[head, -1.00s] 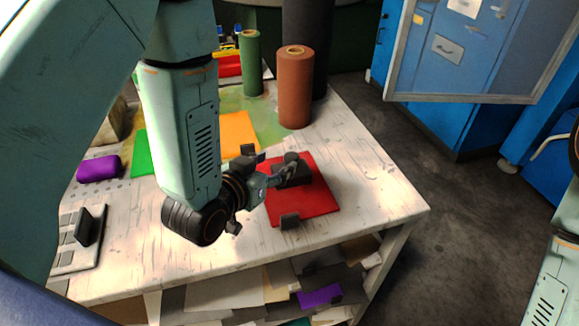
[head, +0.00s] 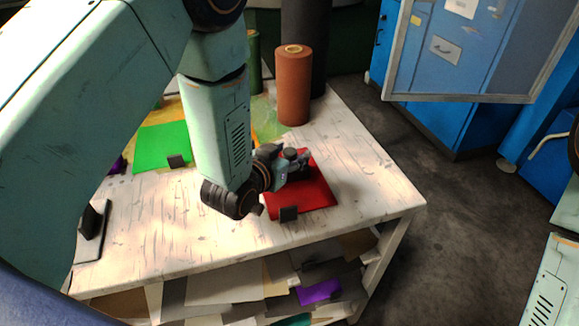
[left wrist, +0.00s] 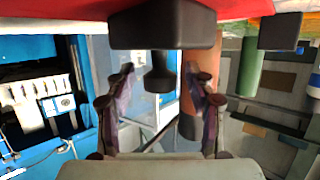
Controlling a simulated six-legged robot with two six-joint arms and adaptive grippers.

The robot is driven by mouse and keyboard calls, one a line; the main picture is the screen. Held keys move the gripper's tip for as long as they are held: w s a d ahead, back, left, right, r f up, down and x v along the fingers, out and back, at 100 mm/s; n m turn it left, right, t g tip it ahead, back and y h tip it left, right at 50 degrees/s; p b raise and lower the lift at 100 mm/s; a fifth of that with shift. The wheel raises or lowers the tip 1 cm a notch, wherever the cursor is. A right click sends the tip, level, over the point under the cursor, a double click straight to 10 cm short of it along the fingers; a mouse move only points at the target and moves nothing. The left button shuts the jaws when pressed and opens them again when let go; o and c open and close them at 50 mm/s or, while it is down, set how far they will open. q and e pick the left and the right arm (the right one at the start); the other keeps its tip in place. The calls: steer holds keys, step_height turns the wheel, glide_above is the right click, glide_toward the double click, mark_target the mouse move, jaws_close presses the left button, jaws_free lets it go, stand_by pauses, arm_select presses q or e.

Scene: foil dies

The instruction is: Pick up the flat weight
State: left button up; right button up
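The flat weight is a dark block with a knob, lying on a red sheet (head: 318,196) on the table. In the head view the flat weight (head: 293,154) is mostly hidden by my left gripper (head: 287,163). In the left wrist view, which is upside down, the weight (left wrist: 160,28) shows large at the top, its knob pointing down the picture. My left gripper (left wrist: 160,92) is open there, its fingers apart on either side of the knob, with visible gaps. My right gripper is out of view.
A small dark block (head: 289,214) sits at the red sheet's near edge. Another dark block (head: 177,161) is by the green sheet (head: 160,146). A brown roll (head: 293,85) stands behind the weight. The right side of the white table (head: 370,190) is clear.

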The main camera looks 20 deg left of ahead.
arm_select(q)
steer(key=shift+w+a+f, duration=0.15)
steer(key=shift+w+f, duration=0.15)
steer(key=shift+w, duration=0.05)
steer(key=c, duration=0.3)
steer(key=shift+s+d+r, duration=0.25)
steer(key=shift+s+r, duration=0.1)
steer(key=c, duration=0.4)
steer(key=shift+c, duration=1)
steer(key=shift+w+a+f, duration=0.15)
steer(key=shift+w, duration=0.1)
jaws_close()
steer(key=shift+s, duration=0.1)
steer(key=shift+w+r, duration=0.2)
